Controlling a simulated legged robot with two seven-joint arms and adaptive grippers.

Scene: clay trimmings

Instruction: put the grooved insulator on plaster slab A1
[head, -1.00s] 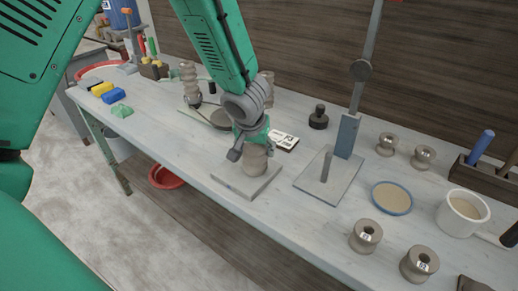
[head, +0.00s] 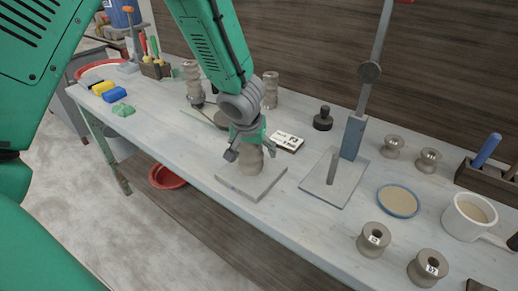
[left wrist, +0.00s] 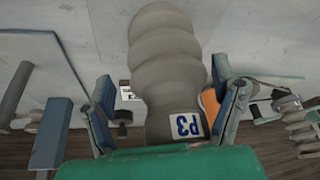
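A grey-brown grooved insulator (head: 250,162) stands on a pale square slab (head: 235,182) near the front edge of the bench. No label on the slab is readable. In the left wrist view the insulator (left wrist: 165,65) shows rounded ribs and a white tag reading P3. My left gripper (head: 249,145) is above and around the insulator's upper part. Its fingers stand on either side, with a clear gap on the left and a very small one on the right, so it looks open. My right gripper is not in view.
Two more ribbed insulators (head: 192,82) and (head: 270,90) stand behind. A white card (head: 287,141) lies near the gripper. A plate with an upright post (head: 353,135) stands to the right. Spools (head: 373,239), a blue-rimmed dish (head: 398,202) and a mug (head: 466,217) occupy the right.

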